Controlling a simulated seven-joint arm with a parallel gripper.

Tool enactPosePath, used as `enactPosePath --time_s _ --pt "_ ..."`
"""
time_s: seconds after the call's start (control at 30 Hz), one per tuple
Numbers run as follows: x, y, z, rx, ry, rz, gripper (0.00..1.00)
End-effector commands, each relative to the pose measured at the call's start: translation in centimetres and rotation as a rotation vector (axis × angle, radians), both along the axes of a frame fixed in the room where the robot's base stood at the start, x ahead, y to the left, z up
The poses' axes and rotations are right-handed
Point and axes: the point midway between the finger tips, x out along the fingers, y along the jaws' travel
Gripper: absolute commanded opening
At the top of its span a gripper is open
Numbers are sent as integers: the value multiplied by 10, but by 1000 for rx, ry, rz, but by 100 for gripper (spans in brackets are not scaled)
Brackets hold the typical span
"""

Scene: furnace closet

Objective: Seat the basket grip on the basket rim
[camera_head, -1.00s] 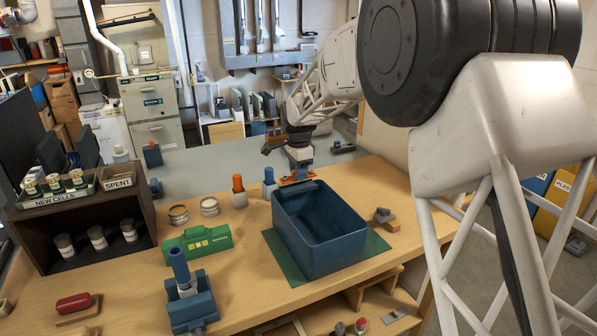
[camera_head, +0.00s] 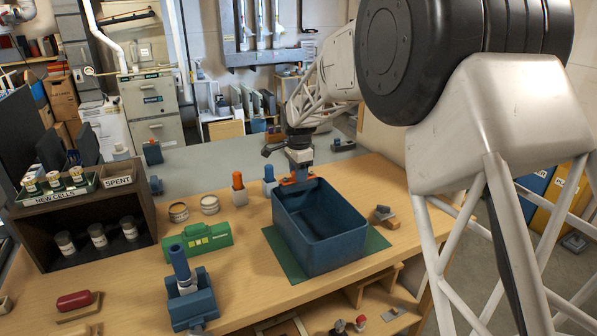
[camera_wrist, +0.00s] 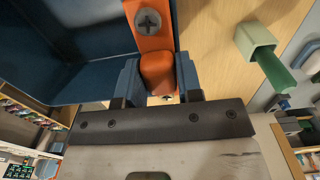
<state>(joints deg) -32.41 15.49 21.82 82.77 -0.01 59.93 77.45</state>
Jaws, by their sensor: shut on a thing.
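The blue open-topped basket (camera_head: 345,245) stands upright on a green mat (camera_head: 378,240) on the wooden bench. The orange basket grip (camera_head: 298,181) is at the basket's far rim, under my gripper (camera_head: 297,176). In the wrist view my gripper (camera_wrist: 158,78) is shut on the grip's rounded orange end, one finger on each side. A dark cross-head screw shows on the orange grip (camera_wrist: 153,45) there. The basket wall (camera_wrist: 60,60) lies just left of it. Whether the grip touches the rim or sits just above it, I cannot tell.
A green case (camera_head: 198,241), a blue holder (camera_head: 190,300) and two round tins stand left of the basket. An orange-topped block (camera_head: 239,190) and a blue-topped block (camera_head: 270,182) are near the gripper. A small grey-brown item (camera_head: 384,215) lies right of the basket.

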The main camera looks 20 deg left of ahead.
Motion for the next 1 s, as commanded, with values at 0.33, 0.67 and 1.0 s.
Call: enactPosePath --time_s 0.33,0.67,1.0 --pt "0 0 -6 0 0 0 9" --pt "0 0 -12 0 0 0 9" --pt "0 0 -17 0 0 0 41"
